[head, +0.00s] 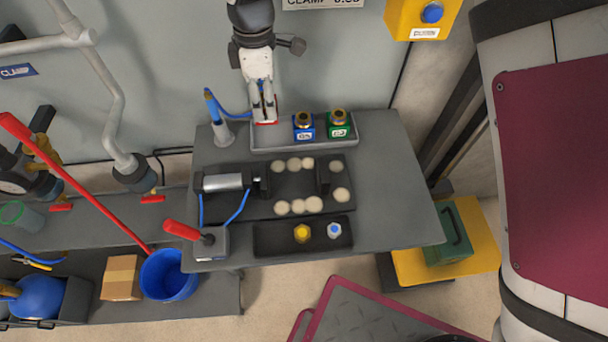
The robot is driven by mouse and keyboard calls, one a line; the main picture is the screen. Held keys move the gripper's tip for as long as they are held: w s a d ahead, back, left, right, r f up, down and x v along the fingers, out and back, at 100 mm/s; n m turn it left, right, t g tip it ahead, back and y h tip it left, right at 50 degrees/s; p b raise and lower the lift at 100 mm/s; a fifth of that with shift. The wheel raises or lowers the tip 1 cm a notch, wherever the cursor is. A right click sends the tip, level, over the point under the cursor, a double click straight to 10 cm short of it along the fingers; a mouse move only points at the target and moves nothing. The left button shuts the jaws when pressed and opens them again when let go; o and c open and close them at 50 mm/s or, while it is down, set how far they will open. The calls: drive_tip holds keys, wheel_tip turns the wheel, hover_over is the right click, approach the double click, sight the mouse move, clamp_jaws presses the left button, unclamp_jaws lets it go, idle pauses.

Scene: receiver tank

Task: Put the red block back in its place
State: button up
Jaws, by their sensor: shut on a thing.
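My gripper (263,108) comes down from the top of the head view over the left end of a grey tray (290,143). It is shut on the red block, and only a thin red edge (267,123) of the block shows below the fingers. The rest of the block is hidden. I cannot tell whether the block touches the tray floor. A blue block (304,132) and a green block (339,131), each with a brass-coloured fitting on top, stand to the right in the same tray.
A blue-handled tool in a holder (222,133) stands just left of the tray, with a blue hose. In front are a cylinder (226,182), several pale round discs (298,206) and a red-handled lever box (207,242). The grey table is bare on the right (390,190).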

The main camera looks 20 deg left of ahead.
sight(262, 89)
drive_tip(key=shift+f+b, duration=1.65)
drive_tip(key=shift+f, duration=1.65)
drive_tip(key=o, duration=1.5)
drive_tip(key=shift+r+p, duration=2.5)
drive_tip(key=shift+r, duration=2.5)
